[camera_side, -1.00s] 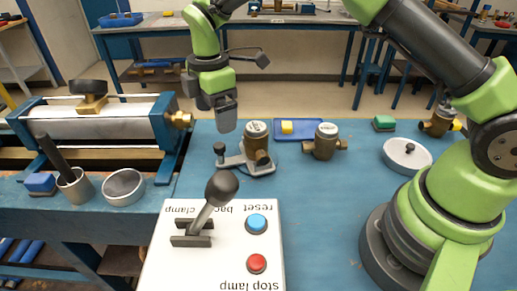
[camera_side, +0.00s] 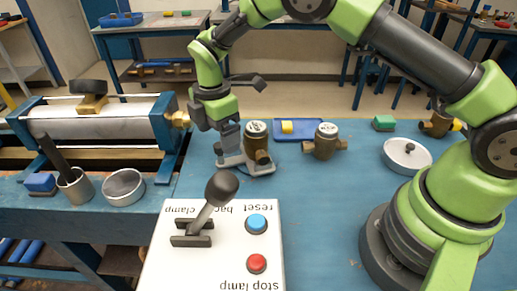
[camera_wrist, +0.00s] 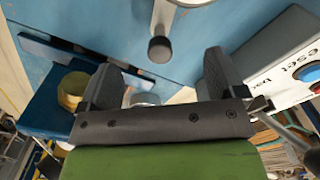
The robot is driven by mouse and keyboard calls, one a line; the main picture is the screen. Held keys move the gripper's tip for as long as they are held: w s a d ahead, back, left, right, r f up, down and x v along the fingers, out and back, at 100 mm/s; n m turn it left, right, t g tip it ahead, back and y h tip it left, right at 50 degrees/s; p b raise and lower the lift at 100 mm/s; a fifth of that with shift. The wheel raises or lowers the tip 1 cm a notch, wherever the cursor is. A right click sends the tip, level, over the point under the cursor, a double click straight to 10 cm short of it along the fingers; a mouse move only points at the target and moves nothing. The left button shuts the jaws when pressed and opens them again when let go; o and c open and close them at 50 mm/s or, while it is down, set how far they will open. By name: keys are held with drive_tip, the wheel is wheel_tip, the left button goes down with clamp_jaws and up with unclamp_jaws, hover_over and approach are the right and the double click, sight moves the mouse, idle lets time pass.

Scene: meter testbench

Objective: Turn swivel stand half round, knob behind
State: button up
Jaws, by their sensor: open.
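The swivel stand (camera_side: 262,170) is a grey plate on the blue bench, with a brass meter (camera_side: 257,143) with a white top upright on it. Its dark knob (camera_side: 218,149) is at the left end of the stand, on the side toward the clamp bench. In the wrist view the knob (camera_wrist: 160,49) and a pale part of the stand (camera_wrist: 178,3) show ahead of the fingers. My gripper (camera_side: 230,150) is open and low beside the meter, close to the knob. In the wrist view my gripper (camera_wrist: 160,75) has its fingers apart, with the knob beyond their tips; contact cannot be told.
The clamp bench (camera_side: 95,125) stands at left, with a cup (camera_side: 75,188) and a bowl (camera_side: 123,185) before it. The lever panel (camera_side: 170,260) is in front. Another meter (camera_side: 326,141), a blue tray (camera_side: 290,136) and a white round dish (camera_side: 407,156) lie right. Bench between is clear.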

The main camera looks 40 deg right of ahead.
drive_tip(key=shift+f, duration=0.15)
drive_tip(key=shift+f, duration=1)
drive_tip(key=c, duration=0.4)
drive_tip(key=shift+c, duration=0.2)
